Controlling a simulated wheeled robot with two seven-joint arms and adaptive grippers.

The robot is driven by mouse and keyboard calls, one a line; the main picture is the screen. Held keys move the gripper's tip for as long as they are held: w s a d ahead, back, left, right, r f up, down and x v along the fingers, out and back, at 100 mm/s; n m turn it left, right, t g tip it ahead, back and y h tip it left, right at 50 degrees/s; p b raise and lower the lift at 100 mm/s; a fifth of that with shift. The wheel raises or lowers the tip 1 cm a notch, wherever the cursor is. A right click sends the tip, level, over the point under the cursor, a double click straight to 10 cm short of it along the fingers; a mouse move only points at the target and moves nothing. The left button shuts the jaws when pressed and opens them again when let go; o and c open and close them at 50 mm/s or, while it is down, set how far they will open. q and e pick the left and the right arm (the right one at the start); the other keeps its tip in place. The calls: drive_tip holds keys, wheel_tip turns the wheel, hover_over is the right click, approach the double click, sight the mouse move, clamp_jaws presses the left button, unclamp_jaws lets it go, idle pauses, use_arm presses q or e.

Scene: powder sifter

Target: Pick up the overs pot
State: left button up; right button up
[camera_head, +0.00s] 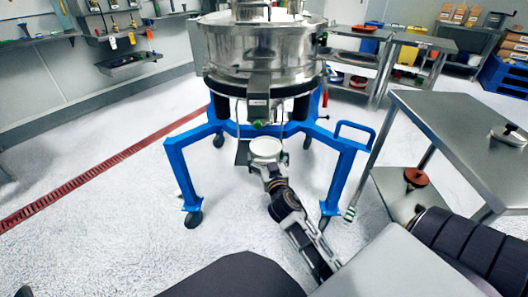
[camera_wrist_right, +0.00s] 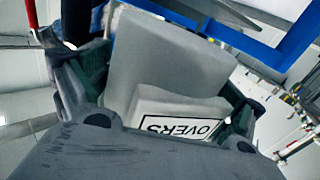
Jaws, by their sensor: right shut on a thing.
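The overs pot (camera_head: 265,148) is a small pale pot in front of the sifter's blue frame, low under the steel drum. In the right wrist view the pot (camera_wrist_right: 170,62) fills the middle, pale grey, with an upside-down "OVERS" label. My right gripper (camera_head: 267,163) is shut on the pot, with its fingers (camera_wrist_right: 155,95) on either side of it. I cannot tell whether the pot touches a support underneath. My left gripper is not in view.
The sifter (camera_head: 262,55) stands on a blue frame (camera_head: 185,165) with legs on both sides of the pot. A steel table (camera_head: 455,130) is at the right, with a red-brown object (camera_head: 416,177) on its lower shelf. The floor at left is clear.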

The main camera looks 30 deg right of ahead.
drive_tip(key=b+v, duration=0.1)
drive_tip(key=v, duration=0.4)
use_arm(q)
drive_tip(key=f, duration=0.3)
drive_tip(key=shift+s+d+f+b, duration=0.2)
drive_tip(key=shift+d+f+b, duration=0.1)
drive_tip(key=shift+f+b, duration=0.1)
use_arm(e)
drive_tip(key=shift+v, duration=0.95)
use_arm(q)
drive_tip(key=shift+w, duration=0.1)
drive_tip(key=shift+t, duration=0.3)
